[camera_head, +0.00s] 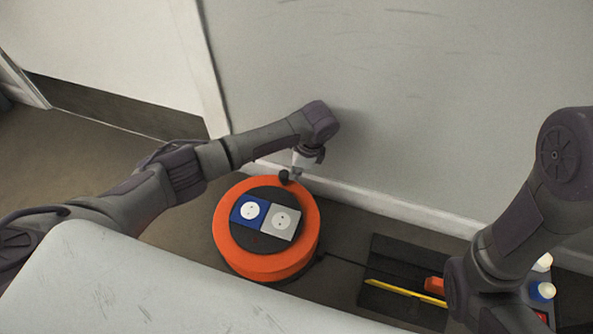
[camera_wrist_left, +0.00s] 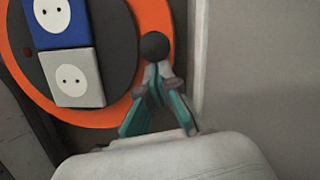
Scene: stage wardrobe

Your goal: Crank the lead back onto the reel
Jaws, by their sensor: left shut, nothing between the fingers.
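The orange cable reel (camera_head: 262,265) stands on the floor near the wall, with a dark hub and a blue and a grey socket on top. It also shows in the left wrist view (camera_wrist_left: 105,116). Its crank knob (camera_head: 284,176) is a black ball near the far rim; the knob (camera_wrist_left: 154,46) also shows in the left wrist view. My left gripper (camera_head: 296,174) is right at the knob. In the left wrist view its fingertips (camera_wrist_left: 157,72) are together just below the ball, empty; I cannot tell whether they touch it. A thin dark lead (camera_head: 342,261) runs right from the reel. My right gripper is not visible.
A dark open tray (camera_head: 400,250) right of the reel holds a yellow stick (camera_head: 405,292) and an orange item (camera_head: 434,285). Bottles (camera_head: 541,291) stand farther right, beside my right arm. The wall and its white skirting (camera_head: 395,208) are close behind the reel.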

